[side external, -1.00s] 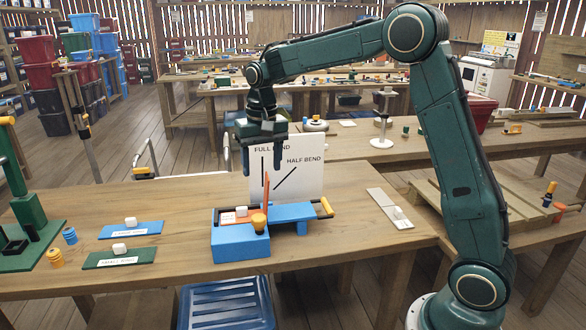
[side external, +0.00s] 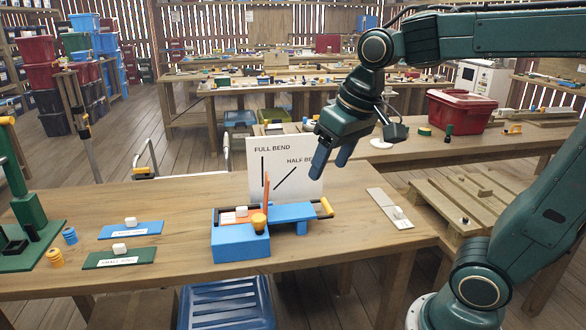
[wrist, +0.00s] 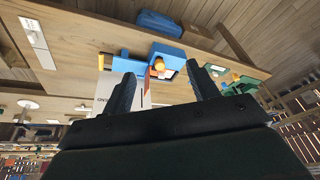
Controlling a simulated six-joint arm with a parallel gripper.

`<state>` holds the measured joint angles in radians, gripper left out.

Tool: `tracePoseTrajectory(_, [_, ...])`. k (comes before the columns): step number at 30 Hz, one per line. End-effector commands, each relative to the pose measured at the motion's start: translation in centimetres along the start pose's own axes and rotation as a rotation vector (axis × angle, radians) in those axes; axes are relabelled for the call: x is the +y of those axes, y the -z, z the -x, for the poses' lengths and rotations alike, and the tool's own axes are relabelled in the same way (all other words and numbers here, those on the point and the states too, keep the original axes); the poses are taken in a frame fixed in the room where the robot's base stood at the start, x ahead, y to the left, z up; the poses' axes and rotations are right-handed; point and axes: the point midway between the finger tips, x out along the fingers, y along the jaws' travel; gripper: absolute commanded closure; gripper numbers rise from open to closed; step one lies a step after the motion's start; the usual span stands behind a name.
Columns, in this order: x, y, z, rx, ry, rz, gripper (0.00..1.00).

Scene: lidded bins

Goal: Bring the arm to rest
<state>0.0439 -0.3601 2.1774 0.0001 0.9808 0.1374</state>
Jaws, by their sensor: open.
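My gripper (side external: 330,165) is in the air above the right part of the near table, tilted, with its fingers pointing down. It is open and empty. In the wrist view, the two fingers of my gripper (wrist: 165,85) stand apart with nothing held between them. The blue bending fixture (side external: 240,243) sits on the table below and left of the gripper, and it also shows in the wrist view (wrist: 165,52). A white sign (side external: 300,160) marked FULL BEND and HALF BEND stands behind the fixture, close to the gripper and partly covered by it.
A blue card (side external: 145,231) and a green card (side external: 135,257), each with a white block, lie on the left. A pale strip (side external: 388,205) lies at the right of the table (side external: 190,200). A red bin (side external: 460,112) stands on the back bench. The air above the table is clear.

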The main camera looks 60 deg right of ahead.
Motion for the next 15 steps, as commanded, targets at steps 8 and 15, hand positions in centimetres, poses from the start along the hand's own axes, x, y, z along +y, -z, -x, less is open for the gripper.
tracePoseTrajectory(8, [0.2, -5.8, 0.8, 0.083, 0.018, 0.096, 0.41])
tracePoseTrajectory(15, [0.5, -9.2, 0.5, 0.133, 0.026, 0.159, 0.41])
